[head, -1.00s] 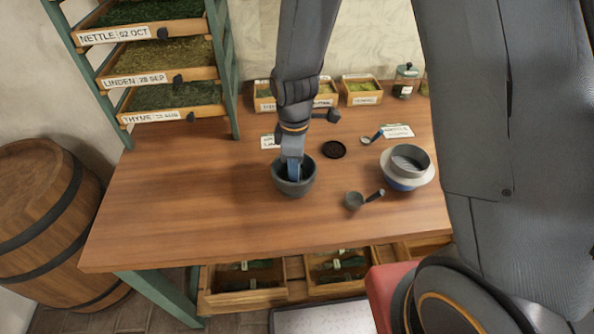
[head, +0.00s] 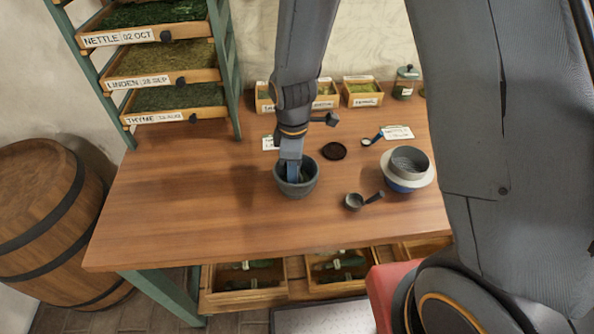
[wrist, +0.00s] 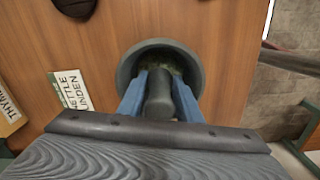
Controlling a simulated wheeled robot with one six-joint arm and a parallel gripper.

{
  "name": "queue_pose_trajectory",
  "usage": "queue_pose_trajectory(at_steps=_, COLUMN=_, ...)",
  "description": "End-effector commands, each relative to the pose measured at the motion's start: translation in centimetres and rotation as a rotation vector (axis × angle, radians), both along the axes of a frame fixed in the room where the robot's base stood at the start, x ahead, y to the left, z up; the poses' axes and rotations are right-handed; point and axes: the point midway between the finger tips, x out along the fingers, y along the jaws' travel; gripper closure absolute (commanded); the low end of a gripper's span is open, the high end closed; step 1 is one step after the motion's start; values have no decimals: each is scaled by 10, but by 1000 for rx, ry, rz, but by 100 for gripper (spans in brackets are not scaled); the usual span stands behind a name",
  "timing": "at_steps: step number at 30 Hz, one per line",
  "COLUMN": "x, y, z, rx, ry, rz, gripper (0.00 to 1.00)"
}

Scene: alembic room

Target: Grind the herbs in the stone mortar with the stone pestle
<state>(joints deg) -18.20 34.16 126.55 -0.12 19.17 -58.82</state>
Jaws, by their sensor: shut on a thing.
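The dark stone mortar (head: 302,186) stands upright on the wooden table, near its middle. In the wrist view, the mortar (wrist: 192,62) shows its round rim, with a little green herb (wrist: 177,68) visible inside. My gripper (head: 291,173) points down into the mortar's mouth. In the wrist view, its blue fingers are shut on the dark stone pestle (wrist: 159,92), one finger on each side. The pestle's lower end is inside the bowl; the fingers and rim hide whether it touches the bottom.
A small dark scoop (head: 354,201) lies right of the mortar, near a sieve on a bowl (head: 408,161). A dark round disc (head: 334,151) lies behind. Labelled herb boxes (head: 362,92) line the back. The table's left side (head: 170,205) is clear.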

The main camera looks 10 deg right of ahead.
Motion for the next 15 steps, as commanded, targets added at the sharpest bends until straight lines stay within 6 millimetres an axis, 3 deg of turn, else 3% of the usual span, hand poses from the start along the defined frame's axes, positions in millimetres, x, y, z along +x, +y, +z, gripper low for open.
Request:
queue_pose_trajectory(at_steps=9, x=-7, y=-12, z=3, rx=-1, ry=2, rz=0, gripper=100)
queue_pose_trajectory(at_steps=15, x=-3, y=-11, z=1, rx=-1, ry=2, rz=1, gripper=100)
